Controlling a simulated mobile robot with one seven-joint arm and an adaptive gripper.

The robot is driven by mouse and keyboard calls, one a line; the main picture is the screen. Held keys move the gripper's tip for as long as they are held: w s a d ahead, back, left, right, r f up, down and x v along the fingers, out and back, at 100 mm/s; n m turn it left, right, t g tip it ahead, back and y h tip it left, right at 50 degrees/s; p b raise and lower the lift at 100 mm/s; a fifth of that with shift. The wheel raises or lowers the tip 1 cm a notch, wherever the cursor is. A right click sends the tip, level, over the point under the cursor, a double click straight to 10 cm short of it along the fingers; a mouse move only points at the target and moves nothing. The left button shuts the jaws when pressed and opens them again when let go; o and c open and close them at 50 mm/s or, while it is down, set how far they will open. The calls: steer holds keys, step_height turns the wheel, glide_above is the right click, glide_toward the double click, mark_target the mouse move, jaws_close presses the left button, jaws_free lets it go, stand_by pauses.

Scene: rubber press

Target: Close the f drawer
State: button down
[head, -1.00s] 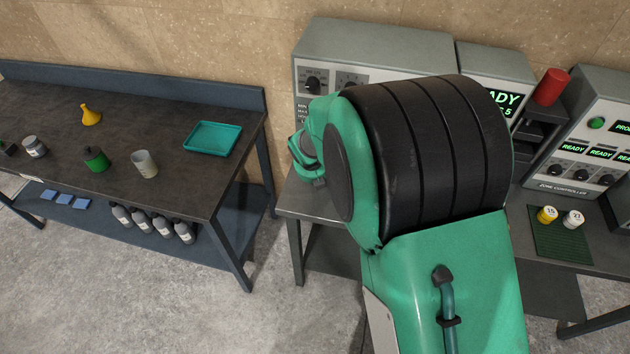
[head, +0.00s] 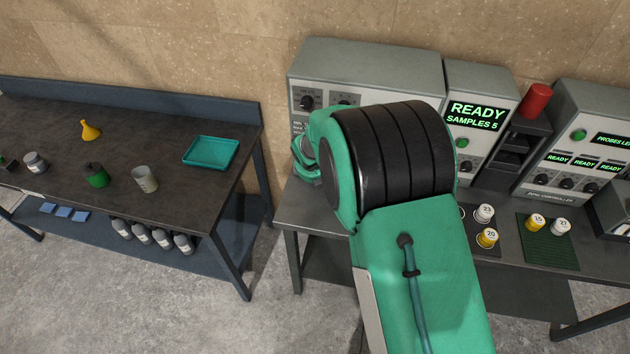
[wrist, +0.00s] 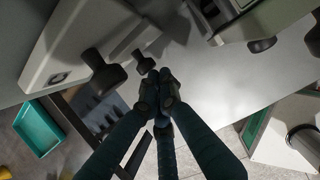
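My gripper (wrist: 158,90) shows in the wrist view with its dark fingers drawn together and their tips meeting. Nothing shows between them. The tips are over the grey bench top (wrist: 215,85), close to the dark knobs (wrist: 102,72) of a pale grey machine (wrist: 60,40). I cannot tell whether they touch anything. In the head view my green and black arm hides the gripper and part of the bench. No drawer marked f can be made out in either view, so I cannot tell how far open it is.
In the head view, a long grey machine (head: 370,65), a READY display unit (head: 477,110), a dark rack (head: 518,148) and a zone controller (head: 570,150) line the bench. Several small labelled pots (head: 486,238) stand before them. The left table (head: 110,150) holds a teal tray (head: 210,152).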

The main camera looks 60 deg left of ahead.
steer(key=shift+s+d+r, duration=0.15)
steer(key=shift+s+d, duration=0.55)
steer(key=shift+s+d+p, duration=0.3)
steer(key=shift+s+d, duration=0.45)
steer(key=shift+d, duration=0.1)
steer(key=v, duration=1)
steer(key=shift+p, duration=0.35)
steer(key=shift+w, duration=0.1)
